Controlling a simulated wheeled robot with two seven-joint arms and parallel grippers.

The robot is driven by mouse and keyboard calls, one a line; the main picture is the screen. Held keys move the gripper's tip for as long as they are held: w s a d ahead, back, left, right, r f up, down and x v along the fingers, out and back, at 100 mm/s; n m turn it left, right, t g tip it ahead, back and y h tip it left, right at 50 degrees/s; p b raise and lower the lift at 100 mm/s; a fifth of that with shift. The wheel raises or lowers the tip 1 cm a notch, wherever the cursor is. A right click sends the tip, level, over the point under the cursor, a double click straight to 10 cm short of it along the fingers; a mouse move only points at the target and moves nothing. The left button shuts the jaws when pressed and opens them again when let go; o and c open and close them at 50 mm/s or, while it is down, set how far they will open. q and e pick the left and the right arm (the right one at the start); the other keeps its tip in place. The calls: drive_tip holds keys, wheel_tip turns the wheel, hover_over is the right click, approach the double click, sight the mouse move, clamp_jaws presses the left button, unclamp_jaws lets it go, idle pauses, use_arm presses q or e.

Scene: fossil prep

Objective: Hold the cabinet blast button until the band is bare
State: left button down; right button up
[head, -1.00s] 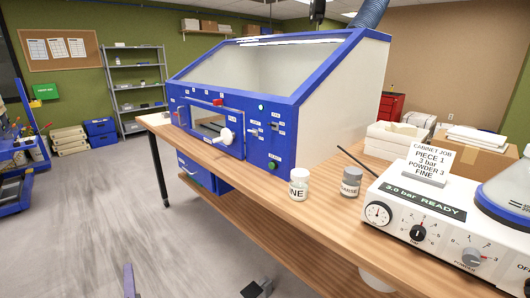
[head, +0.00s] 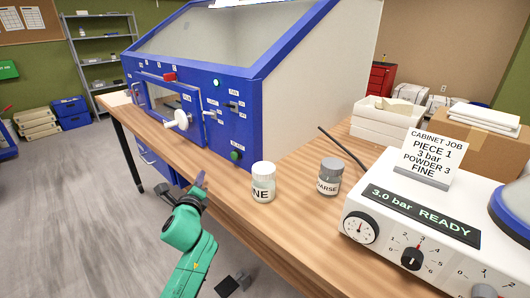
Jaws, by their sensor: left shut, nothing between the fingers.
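The blue blast cabinet (head: 225,120) stands on the wooden bench. A round green button (head: 235,156) sits low on its front panel; its label is too small to read. My left gripper (head: 201,181) is shut and empty, in front of the bench edge, left of and below the green button and apart from it in the picture. No band can be made out; most of the cabinet's inside is hidden. The control unit (head: 420,222) at the right reads "3.0 bar READY". A card (head: 432,155) on it reads "CABINET JOB PIECE 1 3 bar POWDER 3 FINE". My right gripper is out of view.
A jar ending in "NE" (head: 263,182) and a jar marked "ARSE" (head: 330,177) stand on the bench right of the button. A white knob (head: 178,121) sticks out from the cabinet front. A dark object (head: 232,285) lies low under the bench front.

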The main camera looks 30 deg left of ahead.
sight(234, 156)
use_arm(q)
drive_tip(key=shift+w+r, duration=0.1)
drive_tip(key=shift+w, duration=0.75)
drive_tip(key=w+b, duration=0.1)
drive_tip(key=w, duration=0.1)
drive_tip(key=w+d+b, duration=0.1)
drive_tip(key=w, duration=0.1)
drive_tip(key=w+d+b, duration=0.1)
drive_tip(key=w, duration=0.2)
drive_tip(key=shift+d, duration=0.25)
drive_tip(key=shift+w+d+r, duration=0.1)
drive_tip(key=shift+w+d, duration=0.05)
drive_tip(key=shift+w, duration=0.25)
drive_tip(key=shift+w, duration=0.1)
idle(0.9)
drive_tip(key=shift+w, duration=0.15)
drive_tip(key=shift+w+d, duration=0.1)
drive_tip(key=shift+w, duration=0.05)
drive_tip(key=shift+w+d+b, duration=0.15)
drive_tip(key=shift+w+b, duration=0.15)
drive_tip(key=shift+w, duration=0.1)
idle(2.4)
